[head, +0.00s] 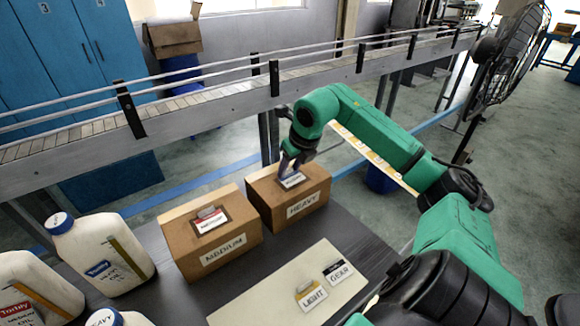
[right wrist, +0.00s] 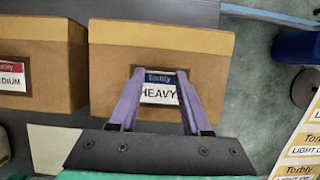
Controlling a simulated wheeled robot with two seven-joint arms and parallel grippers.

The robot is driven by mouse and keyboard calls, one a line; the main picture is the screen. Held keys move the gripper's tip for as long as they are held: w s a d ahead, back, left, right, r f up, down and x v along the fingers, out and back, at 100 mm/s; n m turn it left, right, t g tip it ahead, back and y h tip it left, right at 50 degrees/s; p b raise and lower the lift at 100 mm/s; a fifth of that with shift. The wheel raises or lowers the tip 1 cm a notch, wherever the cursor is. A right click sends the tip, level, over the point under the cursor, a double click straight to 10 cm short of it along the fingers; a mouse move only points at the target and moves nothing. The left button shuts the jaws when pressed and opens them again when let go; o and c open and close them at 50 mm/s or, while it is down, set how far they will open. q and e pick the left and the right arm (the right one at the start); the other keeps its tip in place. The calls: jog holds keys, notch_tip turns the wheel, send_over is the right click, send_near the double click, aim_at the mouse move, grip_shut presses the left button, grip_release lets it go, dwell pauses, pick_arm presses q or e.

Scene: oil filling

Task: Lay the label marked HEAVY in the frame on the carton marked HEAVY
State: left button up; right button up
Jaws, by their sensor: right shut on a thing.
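The HEAVY carton (head: 301,206) is a brown box on the dark table, with HEAVY printed on its front; it also shows in the right wrist view (right wrist: 205,55). The HEAVY label (right wrist: 158,94), white with a dark blue Torbly band, is over the frame on the carton's top. The frame shows as a dark border around the label; I cannot tell if the label lies flat in it. My right gripper (head: 288,168) is over the carton, its purple fingers at the label's two sides in the right wrist view (right wrist: 160,74), shut on it. My left gripper is not in view.
The MEDIUM carton (head: 228,250), with its own label on top, stands just left. A pale mat (head: 262,310) in front bears LIGHT (head: 314,297) and GEAR (head: 338,271) labels. White oil jugs (head: 100,255) stand at left. A conveyor (head: 200,112) runs behind.

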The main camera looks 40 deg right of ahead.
jog(key=shift+f, duration=0.1)
dwell(0.3)
jog(key=shift+f, duration=0.1)
dwell(0.3)
jog(key=o, duration=1.3)
jog(key=shift+c, duration=0.2)
notch_tip(320, 180, up, 8)
jog(key=p, duration=0.6)
